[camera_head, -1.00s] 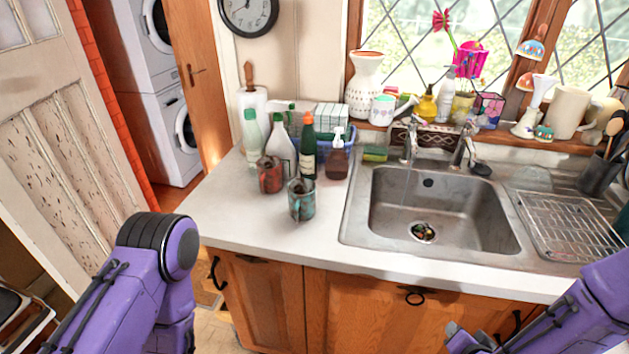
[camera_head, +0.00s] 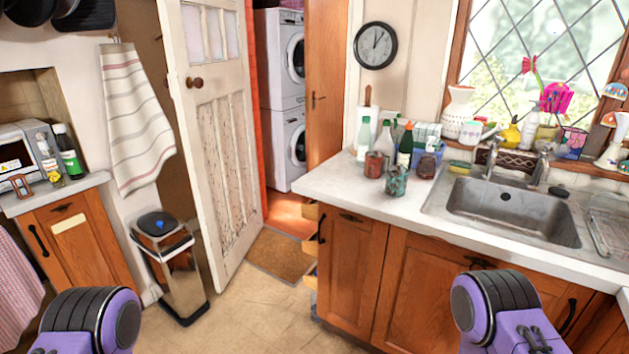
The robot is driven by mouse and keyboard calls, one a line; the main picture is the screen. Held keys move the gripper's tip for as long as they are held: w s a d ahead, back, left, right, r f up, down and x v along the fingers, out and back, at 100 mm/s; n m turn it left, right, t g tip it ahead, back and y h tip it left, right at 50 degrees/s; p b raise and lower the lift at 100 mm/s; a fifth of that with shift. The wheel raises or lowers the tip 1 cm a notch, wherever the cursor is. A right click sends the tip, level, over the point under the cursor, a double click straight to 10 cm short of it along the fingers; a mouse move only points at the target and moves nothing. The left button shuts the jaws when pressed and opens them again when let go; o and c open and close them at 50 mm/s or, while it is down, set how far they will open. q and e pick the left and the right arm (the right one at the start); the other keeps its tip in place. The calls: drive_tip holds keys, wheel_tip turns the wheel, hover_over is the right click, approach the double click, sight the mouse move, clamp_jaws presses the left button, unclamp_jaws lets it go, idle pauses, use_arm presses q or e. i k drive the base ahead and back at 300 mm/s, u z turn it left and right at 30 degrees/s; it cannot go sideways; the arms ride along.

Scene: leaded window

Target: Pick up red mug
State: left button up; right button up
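The red mug (camera_head: 374,164) stands upright on the white worktop left of the sink, near the worktop's left end. A teal and rust-coloured mug (camera_head: 396,181) stands just in front of it and to its right. Several bottles stand close behind the red mug. Purple links of my left and right arms show at the bottom edge of the picture, well apart from the mugs. Neither gripper is in view.
The worktop (camera_head: 340,184) is clear left of the mugs. The sink (camera_head: 512,212) lies to the right. Open drawers (camera_head: 311,246) stick out at the counter's left end. A pedal bin (camera_head: 172,268) and an open door (camera_head: 222,150) stand left. The tiled floor between is free.

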sight(375, 160)
drive_tip(key=u, duration=0.75)
drive_tip(key=i, duration=1.25)
drive_tip(key=z, duration=0.9)
drive_tip(key=i, duration=0.5)
drive_tip(key=z, duration=0.5)
